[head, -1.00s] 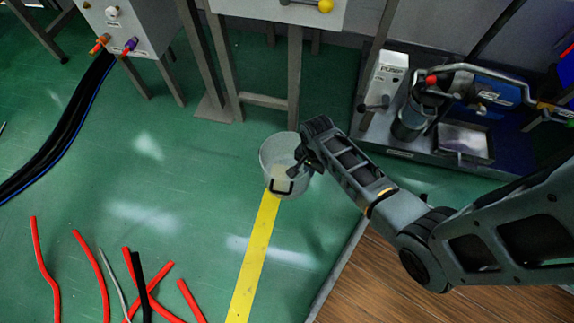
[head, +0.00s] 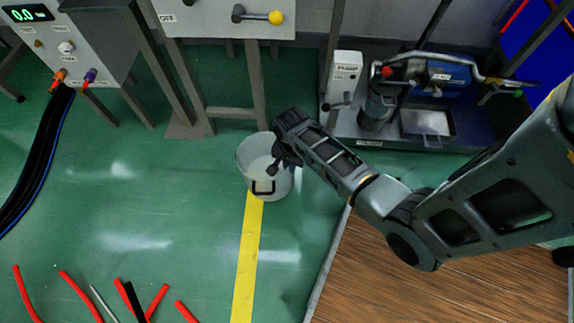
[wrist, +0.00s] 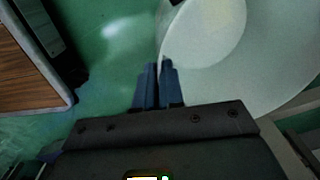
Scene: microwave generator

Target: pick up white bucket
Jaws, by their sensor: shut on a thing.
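The white bucket (head: 262,180) is upright in the head view, at the end of the yellow stripe, with a dark handle on its near side. My gripper (head: 275,163) is at its right rim. In the wrist view my gripper (wrist: 158,85) is shut on the bucket's rim, one finger on each side of the wall. The bucket (wrist: 270,70) fills the upper right of that view, with its pale inside showing. I cannot tell whether its base touches the floor.
A grey stand (head: 258,100) is close behind the bucket. A pump unit (head: 420,115) stands at the back right. A wooden platform (head: 400,275) is at the lower right. Red rods (head: 75,290) lie at the lower left. Green floor left of the bucket is clear.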

